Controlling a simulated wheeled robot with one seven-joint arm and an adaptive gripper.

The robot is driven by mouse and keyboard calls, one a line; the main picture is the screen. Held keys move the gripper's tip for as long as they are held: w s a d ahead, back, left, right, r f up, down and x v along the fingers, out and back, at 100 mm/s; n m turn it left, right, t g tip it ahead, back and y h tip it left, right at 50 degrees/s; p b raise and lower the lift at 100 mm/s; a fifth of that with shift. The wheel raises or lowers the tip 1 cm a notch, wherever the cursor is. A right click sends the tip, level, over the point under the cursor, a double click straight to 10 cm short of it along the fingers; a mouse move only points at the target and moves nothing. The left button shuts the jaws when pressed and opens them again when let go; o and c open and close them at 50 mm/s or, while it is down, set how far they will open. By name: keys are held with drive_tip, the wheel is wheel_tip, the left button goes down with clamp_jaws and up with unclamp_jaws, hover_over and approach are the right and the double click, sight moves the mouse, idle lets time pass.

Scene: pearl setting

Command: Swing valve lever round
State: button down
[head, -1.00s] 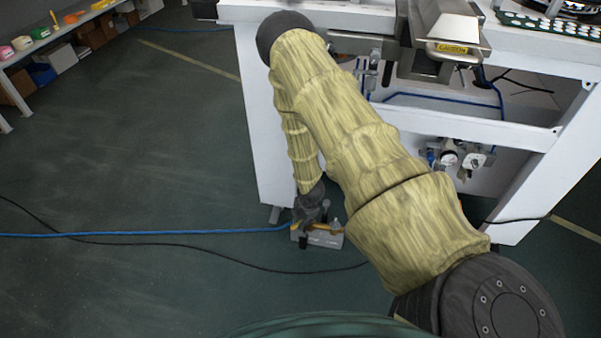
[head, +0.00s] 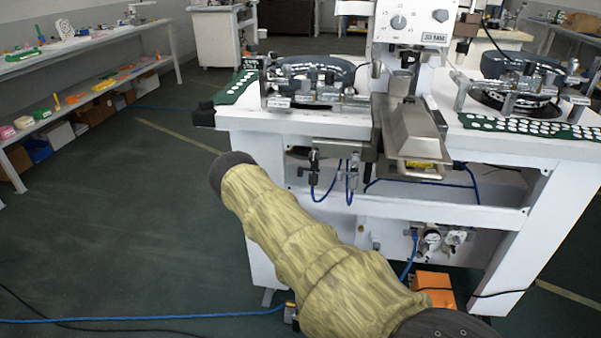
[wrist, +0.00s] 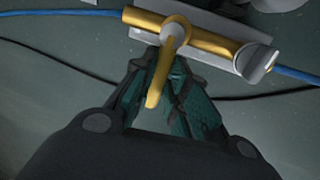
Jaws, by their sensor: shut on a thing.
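The valve shows at the top of the wrist view as a grey block (wrist: 137,34) with yellow pipe parts (wrist: 218,44) on it. Its yellow lever (wrist: 158,84) runs from a round hub down towards my palm, roughly crosswise to the block. My gripper (wrist: 164,68) is shut on the lever, with one dark green finger on each side. In the head view only a small part of the valve block (head: 290,313) shows at the bottom edge. My gripper is hidden there.
A blue hose (head: 150,318) runs along the floor to the valve, and a black cable lies near it. A white workbench (head: 265,245) with metal machinery stands just beyond my arm. An orange box (head: 434,288) sits under the bench. Open floor lies to the left.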

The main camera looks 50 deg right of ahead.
drive_tip(key=shift+d, duration=0.15)
idle(0.4)
drive_tip(key=c, duration=1.4)
unclamp_jaws()
drive_tip(key=shift+r, duration=0.15)
drive_tip(key=r, duration=0.3)
drive_tip(key=s+r, duration=0.1)
drive_tip(key=r, duration=0.3)
drive_tip(key=s+d+r, duration=0.1)
drive_tip(key=r, duration=0.3)
drive_tip(key=shift+d+r, duration=0.1)
drive_tip(key=shift+r, duration=0.15)
